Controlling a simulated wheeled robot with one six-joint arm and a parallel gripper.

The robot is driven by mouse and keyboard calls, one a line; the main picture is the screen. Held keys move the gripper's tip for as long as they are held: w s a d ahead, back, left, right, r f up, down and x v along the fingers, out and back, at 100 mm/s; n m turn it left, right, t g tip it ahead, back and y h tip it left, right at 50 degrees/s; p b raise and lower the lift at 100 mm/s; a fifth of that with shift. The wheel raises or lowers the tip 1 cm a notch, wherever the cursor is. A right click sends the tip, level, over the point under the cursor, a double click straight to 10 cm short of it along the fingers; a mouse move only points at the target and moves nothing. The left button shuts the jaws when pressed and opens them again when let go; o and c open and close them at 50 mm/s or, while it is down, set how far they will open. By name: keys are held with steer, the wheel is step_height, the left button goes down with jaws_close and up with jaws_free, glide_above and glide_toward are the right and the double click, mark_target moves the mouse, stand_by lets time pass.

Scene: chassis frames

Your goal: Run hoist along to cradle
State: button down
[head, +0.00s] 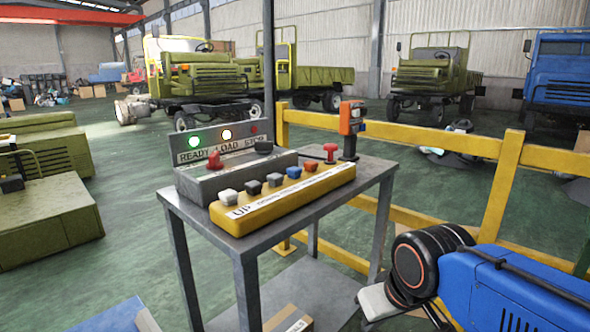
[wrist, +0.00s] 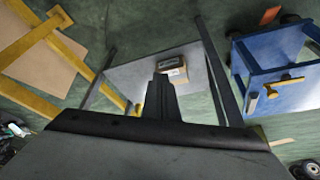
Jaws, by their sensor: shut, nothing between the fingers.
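A yellow control box (head: 283,197) with a row of several coloured push buttons lies on a grey metal table (head: 190,215); its label starts with "UP". Behind it stands a grey console (head: 232,180) marked READY, LOAD and STOP; the green and amber lamps are lit, the red one looks dim. The console has a red lever (head: 214,160). My gripper (wrist: 162,80) is shut and empty, pointing down past the table's side in the wrist view. In the head view my arm is at the lower right, clear of the controls. I cannot make out the hoist or cradle for certain.
A red knob (head: 330,152) and an orange device on a post (head: 351,120) stand at the table's right. A yellow railing (head: 430,140) runs behind. A cardboard box (head: 290,318) sits on the lower shelf. Trucks stand farther back; a red overhead beam (head: 70,14) is at upper left.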

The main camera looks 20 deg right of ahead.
step_height(320, 180, up, 39)
steer(key=n+g, duration=0.5)
steer(key=n, duration=1.9)
glide_above(293, 168)
steer(key=shift+s, duration=0.1)
steer(key=shift+f, duration=0.1)
step_height(293, 168, down, 14)
steer(key=shift+r, duration=0.1)
